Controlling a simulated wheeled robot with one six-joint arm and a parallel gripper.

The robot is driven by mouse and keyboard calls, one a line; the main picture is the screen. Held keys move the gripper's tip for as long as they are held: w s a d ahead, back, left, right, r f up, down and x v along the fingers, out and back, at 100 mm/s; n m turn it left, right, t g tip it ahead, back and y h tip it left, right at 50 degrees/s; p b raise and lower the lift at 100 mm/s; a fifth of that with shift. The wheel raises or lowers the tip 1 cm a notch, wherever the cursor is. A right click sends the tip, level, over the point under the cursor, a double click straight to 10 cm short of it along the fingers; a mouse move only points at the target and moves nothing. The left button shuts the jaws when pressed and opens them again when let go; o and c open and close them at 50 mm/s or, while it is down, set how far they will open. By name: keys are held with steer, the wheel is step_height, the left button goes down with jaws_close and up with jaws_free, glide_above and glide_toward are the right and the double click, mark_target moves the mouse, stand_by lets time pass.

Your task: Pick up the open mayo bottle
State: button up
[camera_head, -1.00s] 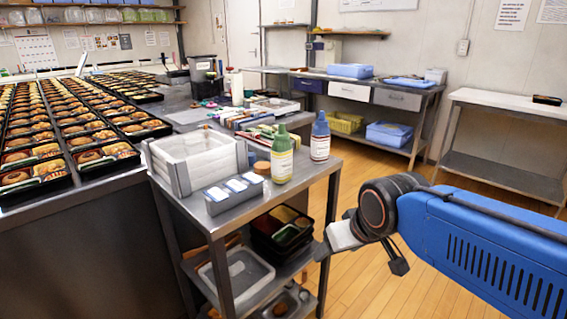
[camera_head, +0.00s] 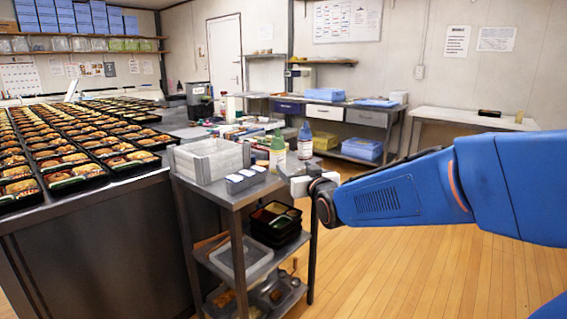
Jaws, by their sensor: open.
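Two squeeze bottles stand upright at the right end of the steel cart's top. One is a green bottle (camera_head: 277,156) with a pale label. The other is a blue bottle (camera_head: 304,141) with a white label, just right of and behind it. I cannot tell which holds mayo or whether either cap is open. My gripper (camera_head: 288,170) is open at the right edge of the cart, in front of the bottles in the picture. It covers the lower part of the blue bottle, and contact cannot be told. Nothing shows held in it.
Black bento trays fill the long counter (camera_head: 95,205) at left. A back bench (camera_head: 352,102) holds blue bins. The wooden floor at right is clear.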

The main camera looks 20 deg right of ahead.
mark_target(280, 153)
steer(key=w, duration=0.5)
steer(key=w+a, duration=0.1)
steer(key=w, duration=1.1)
steer(key=shift+w+a, duration=0.2)
steer(key=shift+a, duration=0.1)
steer(key=shift+r, duration=0.1)
steer(key=c, duration=0.8)
